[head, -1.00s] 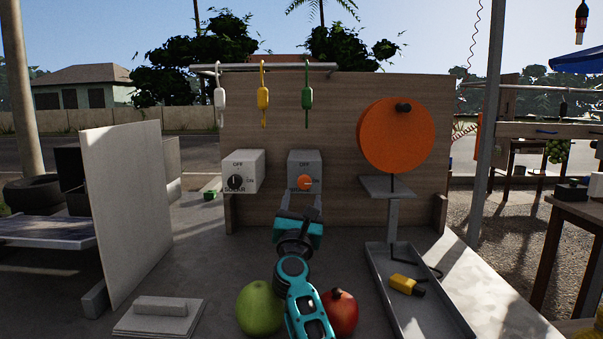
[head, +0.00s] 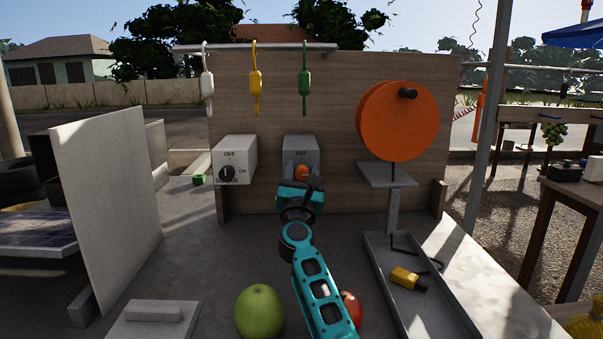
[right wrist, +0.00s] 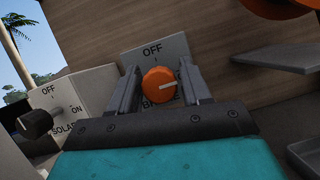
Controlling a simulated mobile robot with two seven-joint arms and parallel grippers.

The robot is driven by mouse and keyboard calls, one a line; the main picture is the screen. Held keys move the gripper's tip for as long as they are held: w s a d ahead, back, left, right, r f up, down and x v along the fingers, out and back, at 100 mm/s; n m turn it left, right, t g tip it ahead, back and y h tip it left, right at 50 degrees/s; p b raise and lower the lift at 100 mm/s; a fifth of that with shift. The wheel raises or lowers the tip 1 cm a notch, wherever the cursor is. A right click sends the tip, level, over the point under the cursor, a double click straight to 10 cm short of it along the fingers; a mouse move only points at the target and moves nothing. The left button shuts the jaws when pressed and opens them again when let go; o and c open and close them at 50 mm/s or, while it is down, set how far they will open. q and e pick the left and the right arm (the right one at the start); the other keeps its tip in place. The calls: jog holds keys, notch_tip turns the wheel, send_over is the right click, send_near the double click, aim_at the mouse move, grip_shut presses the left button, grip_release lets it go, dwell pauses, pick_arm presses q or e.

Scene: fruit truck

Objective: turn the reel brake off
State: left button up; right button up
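The brake box (head: 301,145) is grey, with an orange knob (head: 301,172) on its front. My left gripper is not in view.
A white SOLAR box (head: 234,152) with a black knob is left of the brake box. The orange reel (head: 398,122) is to the right, above a grey tray (head: 376,262) with a yellow connector (head: 405,278). A green apple (head: 259,312) and a red fruit (head: 352,308) lie in front.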

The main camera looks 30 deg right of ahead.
jog(key=c, duration=0.7)
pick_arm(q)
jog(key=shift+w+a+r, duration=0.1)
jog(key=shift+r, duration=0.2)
